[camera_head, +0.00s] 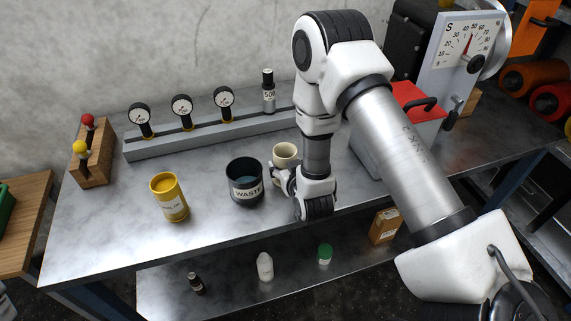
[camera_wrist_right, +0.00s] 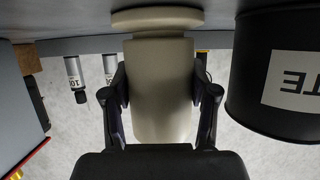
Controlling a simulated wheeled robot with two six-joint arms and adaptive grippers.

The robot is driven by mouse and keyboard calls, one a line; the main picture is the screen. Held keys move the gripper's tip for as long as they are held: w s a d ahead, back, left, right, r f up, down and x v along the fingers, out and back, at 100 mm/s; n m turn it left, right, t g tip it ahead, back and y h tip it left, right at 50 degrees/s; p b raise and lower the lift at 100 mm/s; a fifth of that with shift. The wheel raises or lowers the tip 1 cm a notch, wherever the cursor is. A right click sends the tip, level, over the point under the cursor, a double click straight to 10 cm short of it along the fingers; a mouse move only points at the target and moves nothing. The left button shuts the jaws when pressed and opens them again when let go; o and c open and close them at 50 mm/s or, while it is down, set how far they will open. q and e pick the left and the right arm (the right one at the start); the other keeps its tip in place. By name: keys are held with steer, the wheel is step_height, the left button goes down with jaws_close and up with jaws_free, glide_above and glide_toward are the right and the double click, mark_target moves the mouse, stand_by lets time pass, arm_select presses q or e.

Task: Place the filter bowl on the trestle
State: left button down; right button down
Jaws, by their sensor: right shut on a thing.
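A cream cup-shaped piece, which I take to be the filter bowl (camera_head: 286,151), is at the middle of the steel bench, just right of the black WASTE drum. It appears upright, with a dark opening on top. In the right wrist view, which is upside down, the bowl (camera_wrist_right: 160,90) has a wide round foot at the picture's top. My right gripper (camera_head: 284,178) reaches it from the near side, its fingers closed on both sides of the body. I cannot tell whether the foot touches the bench. I cannot surely identify a trestle. My left gripper is out of view.
The WASTE drum (camera_head: 245,182) stands close left of the gripper, with a yellow can (camera_head: 169,197) further left. A red-topped grey machine (camera_head: 400,115) is right. Bench front left is clear.

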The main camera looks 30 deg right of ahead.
steer(key=shift+a, duration=0.1)
steer(key=shift+c, duration=1.5)
jaws_free()
steer(key=shift+s, duration=0.1)
